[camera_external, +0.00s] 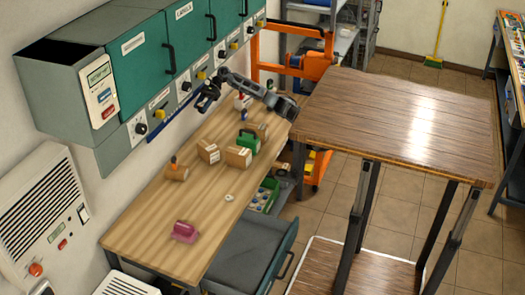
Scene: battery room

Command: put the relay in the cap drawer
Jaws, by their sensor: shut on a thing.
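My gripper (206,98) is above the far left part of the wooden workbench (148,222), close to the front of the wall cabinets. It is shut on a small dark thing; I cannot tell from this view whether it is the relay. A drawer (250,252) with a teal front stands pulled open under the near right side of the bench. Its grey inside looks empty. I cannot read a label showing that it is the cap drawer. My gripper is far from this drawer and higher than it.
The bench holds cardboard boxes (238,157), a green object (248,142), a brown block (176,172), a pink object (185,231) and a white ring (229,197). Teal cabinets (140,62) overhang its left side. A taller wooden table (400,120) stands to the right.

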